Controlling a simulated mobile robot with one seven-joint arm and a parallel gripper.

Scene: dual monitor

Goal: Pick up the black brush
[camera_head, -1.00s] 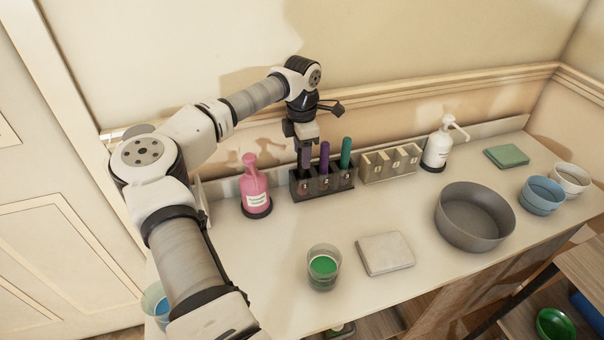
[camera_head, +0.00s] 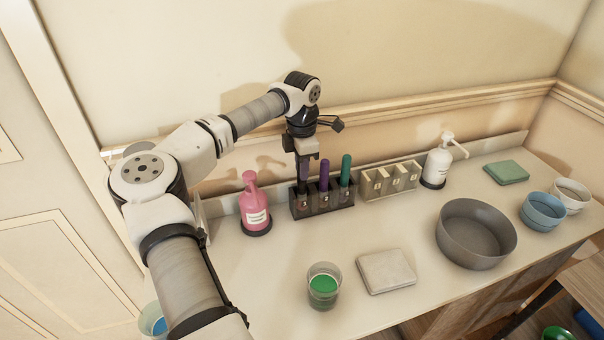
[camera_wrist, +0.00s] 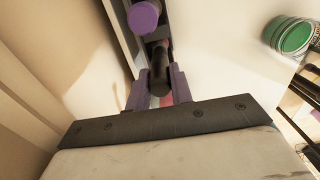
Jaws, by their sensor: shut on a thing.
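My gripper (camera_head: 303,183) reaches down over that slot from above. In the wrist view my gripper (camera_wrist: 161,76) has its two purple-grey fingers on either side of the black brush, shut on it. The brush's lower part is hidden in the rack. A purple brush (camera_head: 324,174) and a teal brush (camera_head: 346,170) stand upright in the slots to the right. The purple brush also shows in the wrist view (camera_wrist: 143,17).
A pink bottle (camera_head: 254,208) stands left of the rack, and a beige numbered rack (camera_head: 390,181) stands right. A cup of green liquid (camera_head: 323,286), a grey pad (camera_head: 386,271) and a grey bowl (camera_head: 476,234) are in front. The wall is close behind.

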